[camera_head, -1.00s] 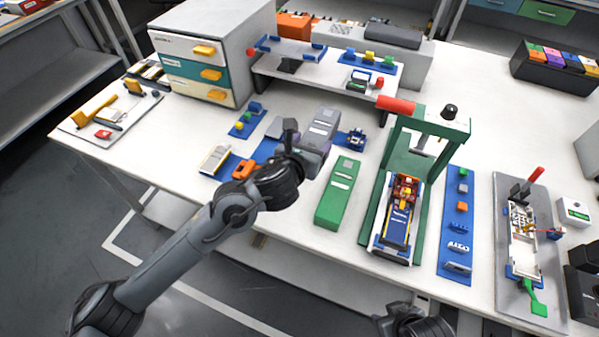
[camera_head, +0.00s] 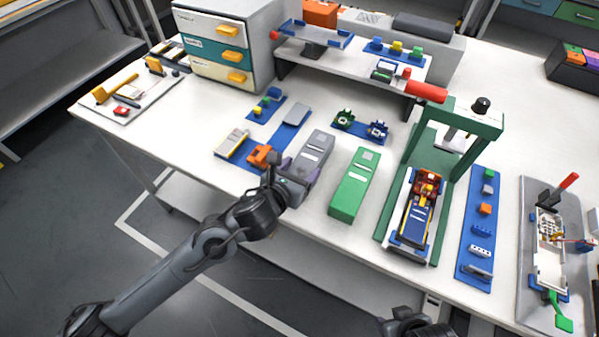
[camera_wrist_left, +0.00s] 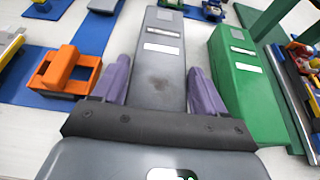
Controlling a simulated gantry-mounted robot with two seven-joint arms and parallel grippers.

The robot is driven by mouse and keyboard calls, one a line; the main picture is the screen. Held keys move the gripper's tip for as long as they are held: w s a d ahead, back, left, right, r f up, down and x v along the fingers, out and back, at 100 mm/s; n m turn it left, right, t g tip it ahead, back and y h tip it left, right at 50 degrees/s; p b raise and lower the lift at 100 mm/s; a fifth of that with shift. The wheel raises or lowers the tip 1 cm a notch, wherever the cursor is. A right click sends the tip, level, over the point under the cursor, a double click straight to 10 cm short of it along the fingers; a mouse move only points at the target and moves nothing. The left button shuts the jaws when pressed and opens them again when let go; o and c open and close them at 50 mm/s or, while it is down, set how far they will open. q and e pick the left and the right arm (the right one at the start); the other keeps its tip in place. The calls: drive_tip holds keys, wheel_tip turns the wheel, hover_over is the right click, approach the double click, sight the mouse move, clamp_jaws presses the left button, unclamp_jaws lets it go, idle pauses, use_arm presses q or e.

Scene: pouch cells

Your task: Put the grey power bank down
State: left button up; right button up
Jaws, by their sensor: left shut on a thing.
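The grey power bank (camera_head: 315,150) lies lengthwise, roughly parallel to the green power bank (camera_head: 354,183) to its right, with a strip of white table between them. My left gripper (camera_head: 298,178) is shut on its near end. In the left wrist view, the purple fingers (camera_wrist_left: 162,88) flank the grey power bank (camera_wrist_left: 160,45), and the green power bank (camera_wrist_left: 240,85) is at the right. I cannot tell whether the grey one's underside touches the table. My right gripper (camera_head: 418,326) is only partly seen at the bottom edge, its fingers unclear.
A blue mat with an orange holder (camera_head: 258,156) lies left of the grey power bank. Two small holders (camera_head: 360,124) stand behind it. A green press frame (camera_head: 408,190) stands right of the green power bank. The white table's front edge (camera_head: 290,210) is close by.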

use_arm(q)
drive_tip(key=shift+f, duration=0.1)
drive_tip(key=o, duration=1.3)
drive_tip(key=shift+o, duration=0.2)
